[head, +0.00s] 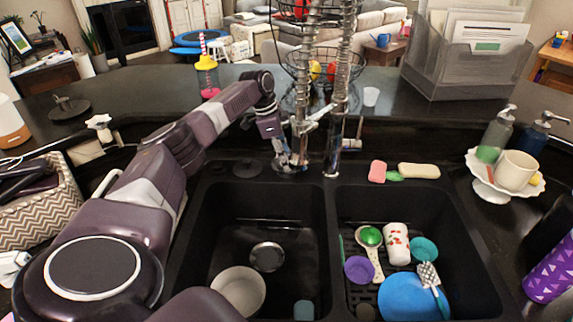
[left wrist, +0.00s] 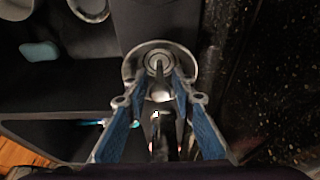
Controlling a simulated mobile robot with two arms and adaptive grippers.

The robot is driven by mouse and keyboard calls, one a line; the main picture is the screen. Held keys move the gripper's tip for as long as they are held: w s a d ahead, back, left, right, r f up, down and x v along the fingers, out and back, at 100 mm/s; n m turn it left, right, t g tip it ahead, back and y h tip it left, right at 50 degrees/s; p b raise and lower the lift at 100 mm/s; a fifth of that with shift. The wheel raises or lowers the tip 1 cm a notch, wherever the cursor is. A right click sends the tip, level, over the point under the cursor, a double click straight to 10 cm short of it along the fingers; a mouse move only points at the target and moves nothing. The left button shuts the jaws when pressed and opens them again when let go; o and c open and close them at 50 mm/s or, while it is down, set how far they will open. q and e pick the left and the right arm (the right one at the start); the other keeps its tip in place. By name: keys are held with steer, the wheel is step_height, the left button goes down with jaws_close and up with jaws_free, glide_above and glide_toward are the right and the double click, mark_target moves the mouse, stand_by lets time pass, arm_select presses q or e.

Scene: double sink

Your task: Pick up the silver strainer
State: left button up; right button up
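The silver strainer (left wrist: 134,64) is a round metal disc with rings and a thin upright knob at its middle. It lies on the black sink ledge behind the basins, and its rim shows around my left fingertips in the left wrist view. In the head view it is mostly hidden by my gripper and the tap. My left gripper (left wrist: 161,82) points down over it, its blue-padded fingers apart on either side of the knob, with a gap visible. I cannot tell if they touch it. In the head view this gripper (head: 287,163) is beside the tap. My right gripper is not in view.
The tall coiled tap (head: 340,100) stands just right of my left gripper. The left basin holds a white bowl (head: 239,290), beside a metal drain (head: 267,257). The right basin holds a blue plate (head: 405,298) and several dishes. Pink (head: 377,171) and cream (head: 419,171) sponges lie behind it.

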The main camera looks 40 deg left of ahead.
arm_select(q)
jaws_close()
steer(key=shift+r, duration=0.15)
